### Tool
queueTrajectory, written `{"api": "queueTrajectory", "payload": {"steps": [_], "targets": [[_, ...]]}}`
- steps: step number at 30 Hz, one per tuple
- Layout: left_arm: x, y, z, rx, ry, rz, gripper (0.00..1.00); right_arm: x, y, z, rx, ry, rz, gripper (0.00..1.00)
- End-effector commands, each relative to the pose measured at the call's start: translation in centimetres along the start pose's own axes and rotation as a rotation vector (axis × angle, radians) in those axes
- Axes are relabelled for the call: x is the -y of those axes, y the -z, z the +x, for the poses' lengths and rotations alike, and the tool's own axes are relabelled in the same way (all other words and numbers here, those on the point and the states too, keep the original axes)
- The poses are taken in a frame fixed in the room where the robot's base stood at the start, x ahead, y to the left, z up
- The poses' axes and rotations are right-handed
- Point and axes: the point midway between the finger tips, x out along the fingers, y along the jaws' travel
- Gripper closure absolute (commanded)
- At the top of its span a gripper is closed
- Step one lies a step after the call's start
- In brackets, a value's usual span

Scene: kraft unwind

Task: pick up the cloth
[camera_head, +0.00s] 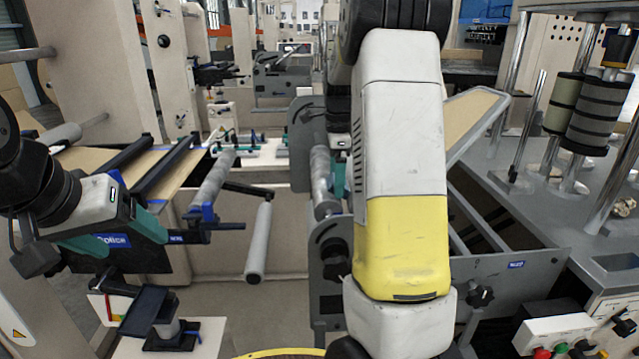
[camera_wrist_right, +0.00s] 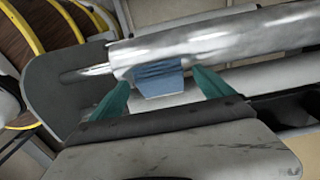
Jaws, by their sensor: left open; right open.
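The blue cloth (camera_wrist_right: 158,78) shows in the right wrist view, lying over a pale bar or ledge just below a shiny metal roller. My right gripper (camera_wrist_right: 166,88) is open, with one teal finger on each side of the cloth. I cannot tell whether the fingers touch it. My left gripper (camera_head: 135,246) is at the lower left of the head view, open and empty, in front of a dark machine part with a blue label.
A shiny roller (camera_wrist_right: 200,42) crosses above the cloth in the right wrist view, with a brown spool with yellow rims (camera_wrist_right: 45,30) at upper left. In the head view, a grey roller (camera_head: 258,243) hangs left of my right arm, and a grey machine bench (camera_head: 560,215) stands right.

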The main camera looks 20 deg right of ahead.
Motion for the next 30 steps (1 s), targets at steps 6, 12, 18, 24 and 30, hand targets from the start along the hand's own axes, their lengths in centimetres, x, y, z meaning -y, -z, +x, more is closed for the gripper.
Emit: {"api": "queueTrajectory", "payload": {"steps": [6, 12, 18, 24, 30], "targets": [[0.0, 0.0, 0.0, 0.0, 0.0, 0.0, 0.25, 0.0, 0.0, 0.0, 0.0, 0.0, -0.001, 0.41], [0.0, 0.0, 0.0, 0.0, 0.0, 0.0, 0.25, 0.0, 0.0, -0.1, 0.0, 0.0, -0.001, 0.8], [0.0, 0.0, 0.0, 0.0, 0.0, 0.0, 0.25, 0.0, 0.0, -0.1, 0.0, 0.0, -0.001, 0.81], [0.0, 0.0, 0.0, 0.0, 0.0, 0.0, 0.25, 0.0, 0.0, -1.0, 0.0, 0.001, -0.001, 0.81], [0.0, 0.0, 0.0, 0.0, 0.0, 0.0, 0.25, 0.1, -0.1, -3.5, 0.001, 0.002, -0.002, 0.81]]}}
